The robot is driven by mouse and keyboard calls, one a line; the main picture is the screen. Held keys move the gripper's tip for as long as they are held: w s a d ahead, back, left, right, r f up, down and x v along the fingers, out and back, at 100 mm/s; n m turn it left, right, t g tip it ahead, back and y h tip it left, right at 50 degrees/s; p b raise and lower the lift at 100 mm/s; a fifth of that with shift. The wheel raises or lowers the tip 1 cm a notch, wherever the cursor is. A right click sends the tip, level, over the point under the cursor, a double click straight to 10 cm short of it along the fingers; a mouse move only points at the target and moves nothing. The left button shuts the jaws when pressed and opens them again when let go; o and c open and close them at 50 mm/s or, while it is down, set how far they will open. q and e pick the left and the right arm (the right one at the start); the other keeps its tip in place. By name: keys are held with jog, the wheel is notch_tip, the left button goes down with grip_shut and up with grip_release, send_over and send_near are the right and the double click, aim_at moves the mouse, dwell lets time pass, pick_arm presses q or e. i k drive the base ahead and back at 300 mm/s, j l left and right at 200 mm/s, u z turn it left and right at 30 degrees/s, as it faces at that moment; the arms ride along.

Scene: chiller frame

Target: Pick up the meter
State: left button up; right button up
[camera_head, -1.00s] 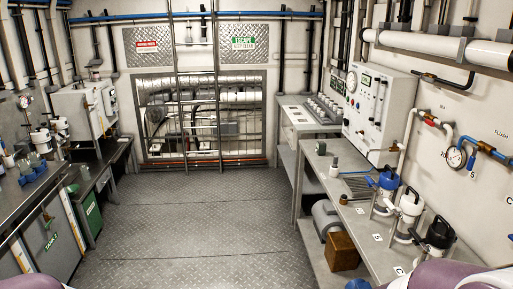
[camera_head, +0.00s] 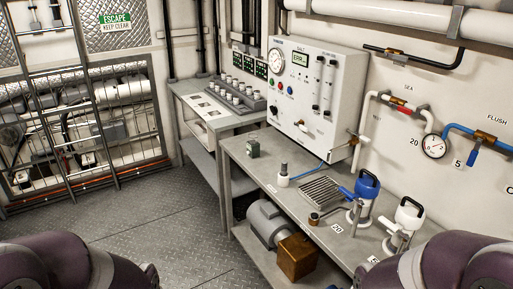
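A small dark green box-shaped device (camera_head: 253,149), possibly the meter, stands on the far left part of the grey metal bench (camera_head: 262,172). It is too small to read. A white wall panel (camera_head: 318,92) with a round gauge and a lit display sits behind the bench. A round pressure gauge (camera_head: 433,146) is on the wall pipes at the right. Neither gripper is in view; only purple parts of my arms show at the bottom left and bottom right corners. Nothing is seen held.
A grey motor (camera_head: 267,222) and brown box (camera_head: 296,256) sit on the lower shelf. The floor (camera_head: 170,232) at left is clear.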

aim_at(252, 145)
jog(key=i+z, duration=0.1)
jog(key=z, duration=0.4)
jog(key=i+j+z, duration=0.1)
jog(key=z, duration=0.35)
jog(key=j+z, duration=0.2)
jog(key=z, duration=0.3)
jog(key=i+j, duration=0.05)
